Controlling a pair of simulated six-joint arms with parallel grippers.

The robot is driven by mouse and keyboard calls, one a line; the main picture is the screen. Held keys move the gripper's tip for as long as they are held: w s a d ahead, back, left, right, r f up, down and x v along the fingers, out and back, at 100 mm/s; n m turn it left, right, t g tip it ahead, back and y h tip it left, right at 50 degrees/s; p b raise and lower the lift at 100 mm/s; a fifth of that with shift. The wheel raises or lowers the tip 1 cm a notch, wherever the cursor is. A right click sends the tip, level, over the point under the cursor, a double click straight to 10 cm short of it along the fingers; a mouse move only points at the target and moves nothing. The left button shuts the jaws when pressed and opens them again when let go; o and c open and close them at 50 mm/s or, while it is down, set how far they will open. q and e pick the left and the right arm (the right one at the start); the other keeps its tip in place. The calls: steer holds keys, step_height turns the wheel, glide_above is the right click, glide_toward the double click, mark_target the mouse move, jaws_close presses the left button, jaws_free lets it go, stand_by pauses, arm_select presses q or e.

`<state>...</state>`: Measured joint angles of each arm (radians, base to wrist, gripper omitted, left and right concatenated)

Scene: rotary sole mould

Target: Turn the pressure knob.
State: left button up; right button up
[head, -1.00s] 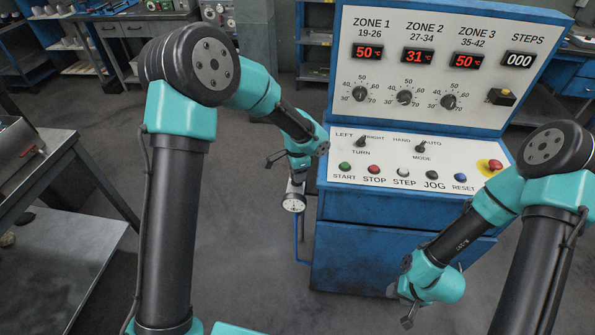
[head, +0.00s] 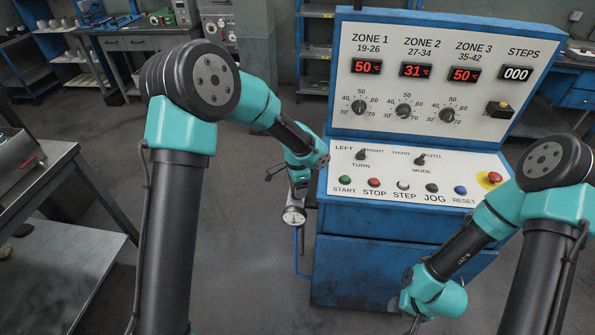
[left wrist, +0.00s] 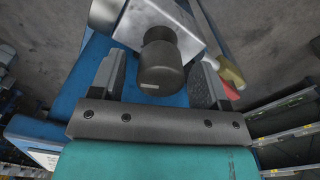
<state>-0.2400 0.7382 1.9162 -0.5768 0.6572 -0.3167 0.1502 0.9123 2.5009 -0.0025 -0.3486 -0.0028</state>
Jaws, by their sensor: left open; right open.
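The pressure knob (left wrist: 160,68) is a dark, round-ended cylinder below a silver metal block (left wrist: 160,22) in the left wrist view. My left gripper (left wrist: 160,62) is open, with one finger on each side of the knob. Gaps show between the knob and the fingers, so it is not gripped. In the head view the pressure gauge (head: 293,216), with a white round dial, hangs at the cabinet's left side just below my left wrist. The knob is not distinguishable there. My right gripper (head: 415,322) is low in front of the cabinet, partly cut off by the bottom edge, holding nothing visible.
The blue cabinet (head: 400,270) stands right of my left gripper. Its sloped panel (head: 460,165) carries several buttons and two switches, and the upright panel (head: 350,45) has zone dials. A blue pipe (head: 297,255) runs below the gauge. A metal table (head: 60,165) stands at left.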

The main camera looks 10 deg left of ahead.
arm_select(q)
step_height(320, 180, up, 17)
steer(key=shift+r, duration=0.15)
stand_by(0.5)
